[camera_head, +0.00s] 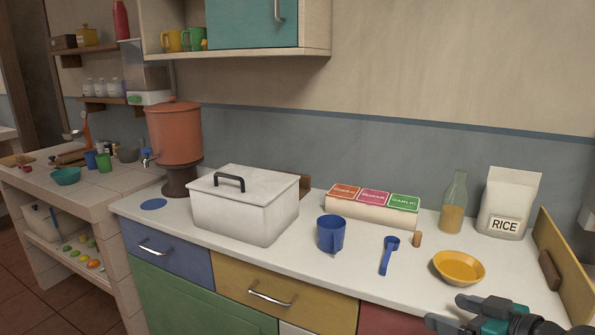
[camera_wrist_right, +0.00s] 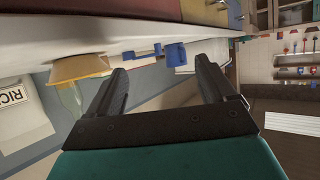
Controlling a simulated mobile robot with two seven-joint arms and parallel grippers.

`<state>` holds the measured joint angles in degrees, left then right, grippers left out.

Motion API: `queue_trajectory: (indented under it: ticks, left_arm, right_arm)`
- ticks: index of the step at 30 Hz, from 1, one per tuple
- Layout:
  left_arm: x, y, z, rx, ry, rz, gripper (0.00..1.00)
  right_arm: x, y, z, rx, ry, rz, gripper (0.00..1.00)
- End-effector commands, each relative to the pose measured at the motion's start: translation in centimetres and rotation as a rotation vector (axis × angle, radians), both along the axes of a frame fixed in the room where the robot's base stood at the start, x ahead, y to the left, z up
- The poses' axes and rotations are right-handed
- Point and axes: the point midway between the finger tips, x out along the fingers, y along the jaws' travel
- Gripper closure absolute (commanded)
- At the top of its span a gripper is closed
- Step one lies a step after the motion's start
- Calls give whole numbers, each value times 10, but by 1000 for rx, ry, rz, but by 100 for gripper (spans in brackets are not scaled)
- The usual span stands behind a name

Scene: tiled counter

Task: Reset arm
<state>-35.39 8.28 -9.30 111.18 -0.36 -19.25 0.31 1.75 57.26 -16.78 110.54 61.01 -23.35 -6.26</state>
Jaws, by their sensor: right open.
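My right gripper (camera_head: 450,311) is at the lower right of the head view, in front of the counter's front edge. Its two fingers are apart with nothing between them, and the right wrist view also shows it open (camera_wrist_right: 160,68). The yellow bowl (camera_head: 459,266) is on the counter behind it, apart from the fingers. The bowl also shows in the right wrist view (camera_wrist_right: 80,68), where the scene appears upside down. My left gripper is not in view.
On the white counter (camera_head: 340,278) are a white lidded box (camera_head: 240,212), blue mug (camera_head: 330,233), blue scoop (camera_head: 388,256), seasoning box (camera_head: 372,208), glass bottle (camera_head: 453,204) and rice bag (camera_head: 510,202). A yellow board (camera_head: 565,260) stands at the right end.

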Motion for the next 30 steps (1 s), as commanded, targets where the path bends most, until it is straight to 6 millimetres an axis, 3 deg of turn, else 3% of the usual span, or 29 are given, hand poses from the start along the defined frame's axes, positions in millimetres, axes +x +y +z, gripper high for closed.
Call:
queue_trajectory:
  ticks: [1,5,9,15,21,30]
  left_arm:
    - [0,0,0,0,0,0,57]
    - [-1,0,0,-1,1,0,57]
    - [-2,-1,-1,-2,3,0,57]
    - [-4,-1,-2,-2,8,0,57]
    - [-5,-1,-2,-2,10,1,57]
    - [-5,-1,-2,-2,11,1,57]
  right_arm:
    - [-10,12,-21,14,11,-6,16]
    - [-37,37,-71,19,29,-39,16]
    - [-77,63,-122,11,58,-103,16]
    - [-139,89,-175,-37,116,-212,16]
    - [-176,100,-197,-85,160,-277,16]
    - [-183,102,-201,-101,167,-287,16]
